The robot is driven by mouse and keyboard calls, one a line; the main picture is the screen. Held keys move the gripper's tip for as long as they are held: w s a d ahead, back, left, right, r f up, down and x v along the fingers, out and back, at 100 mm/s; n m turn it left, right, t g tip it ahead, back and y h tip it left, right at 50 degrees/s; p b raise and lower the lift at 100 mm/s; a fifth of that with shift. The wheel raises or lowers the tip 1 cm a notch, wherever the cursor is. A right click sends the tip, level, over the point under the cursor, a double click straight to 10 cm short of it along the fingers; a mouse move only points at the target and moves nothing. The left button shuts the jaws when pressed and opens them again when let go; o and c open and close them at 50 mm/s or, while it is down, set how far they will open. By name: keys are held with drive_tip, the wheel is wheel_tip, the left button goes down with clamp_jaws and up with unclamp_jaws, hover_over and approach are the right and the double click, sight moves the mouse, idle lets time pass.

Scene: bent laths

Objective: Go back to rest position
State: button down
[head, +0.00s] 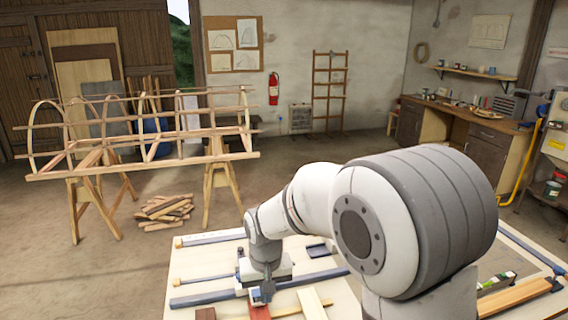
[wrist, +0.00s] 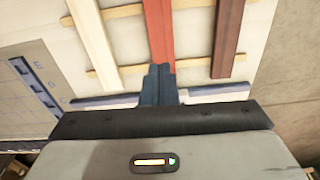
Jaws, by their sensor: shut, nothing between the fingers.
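My gripper (head: 262,294) is over the pale work table (head: 214,256) in the head view. In the wrist view its blue-grey fingers (wrist: 158,72) are shut together with nothing between them, and they overlap the near end of a red lath (wrist: 159,30). A cream lath (wrist: 93,40) lies to the left of the red one and a dark brown lath (wrist: 228,38) to the right. In the head view the red lath (head: 259,312), brown lath (head: 205,314) and cream lath (head: 313,303) show at the bottom edge.
Blue-grey bars (head: 205,297) lie on the table around my gripper. A grey lettered board (wrist: 30,85) is at left in the wrist view. A wooden frame on trestles (head: 220,145) stands beyond the table. A workbench (head: 470,125) lines the right wall. Open floor lies between.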

drive_tip(key=s+d+r+m+t+b, duration=0.2)
drive_tip(key=s+d+r+b, duration=0.2)
drive_tip(key=s+d, duration=1.4)
drive_tip(key=shift+d+m+t+b, duration=0.3)
drive_tip(key=shift+d+t+b, duration=0.15)
drive_tip(key=shift+b, duration=0.65)
